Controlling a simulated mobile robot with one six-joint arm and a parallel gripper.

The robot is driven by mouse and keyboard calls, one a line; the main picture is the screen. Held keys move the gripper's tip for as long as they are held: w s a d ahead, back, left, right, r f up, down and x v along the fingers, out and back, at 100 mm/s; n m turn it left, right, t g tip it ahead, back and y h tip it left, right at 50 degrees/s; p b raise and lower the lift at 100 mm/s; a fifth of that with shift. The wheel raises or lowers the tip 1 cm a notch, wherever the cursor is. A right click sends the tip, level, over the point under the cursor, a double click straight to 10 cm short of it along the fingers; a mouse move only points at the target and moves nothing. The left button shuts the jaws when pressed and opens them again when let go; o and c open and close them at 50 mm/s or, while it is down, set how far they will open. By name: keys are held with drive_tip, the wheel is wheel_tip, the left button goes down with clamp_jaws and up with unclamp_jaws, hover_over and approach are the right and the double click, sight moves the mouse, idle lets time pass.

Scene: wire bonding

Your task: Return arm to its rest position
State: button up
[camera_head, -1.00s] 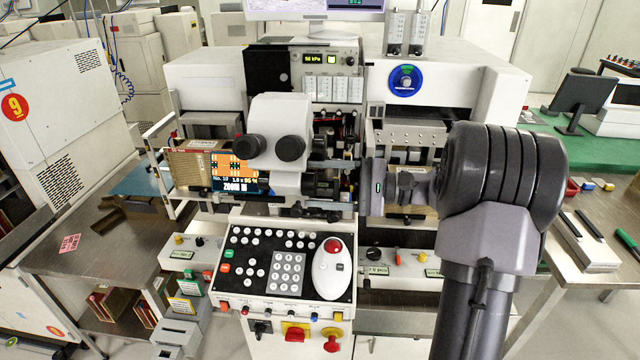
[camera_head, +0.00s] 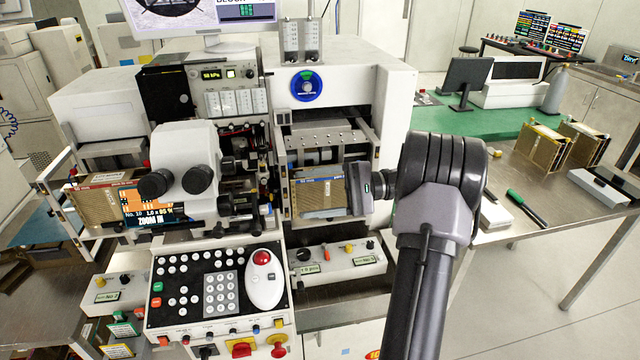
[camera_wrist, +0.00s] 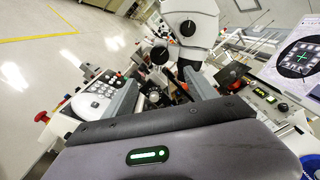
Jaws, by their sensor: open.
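My gripper shows in the wrist view (camera_wrist: 162,92) with its two grey fingers spread apart and nothing between them. In the head view my arm rises from the bottom right and bends at the dark ribbed joint. The gripper body there hangs at the right side of the bonding machine (camera_head: 395,90), in front of the right magazine bay. A brass-coloured magazine (camera_head: 318,192) sits in that bay, just left of the gripper in the picture. I cannot tell from the head view whether they touch, and the fingertips are not clear there.
The control panel (camera_head: 217,292) with a white mouse-like pad is low in front of the machine. A second magazine (camera_head: 98,205) sits at the left bay. A steel table (camera_head: 535,200) at right carries two magazines and a green-handled tool. Floor is clear at lower right.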

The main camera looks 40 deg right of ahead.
drive_tip(key=shift+v, duration=1.05)
drive_tip(key=a+r+n+g+h, duration=0.25)
drive_tip(key=a+g, duration=0.35)
drive_tip(key=a, duration=0.8)
drive_tip(key=s+a+f+n+t+h, duration=0.1)
drive_tip(key=s+a+n+h, duration=0.2)
drive_tip(key=s+a+h, duration=0.2)
drive_tip(key=s+a+f+n+h, duration=0.1)
drive_tip(key=s+a+n+h, duration=0.2)
drive_tip(key=a, duration=1)
drive_tip(key=s+h, duration=0.2)
drive_tip(key=s, duration=0.3)
drive_tip(key=shift+s+a+t, duration=0.3)
drive_tip(key=shift+s+t, duration=0.05)
drive_tip(key=shift+t, duration=0.05)
drive_tip(key=shift+f+h, duration=0.1)
drive_tip(key=shift+h, duration=0.15)
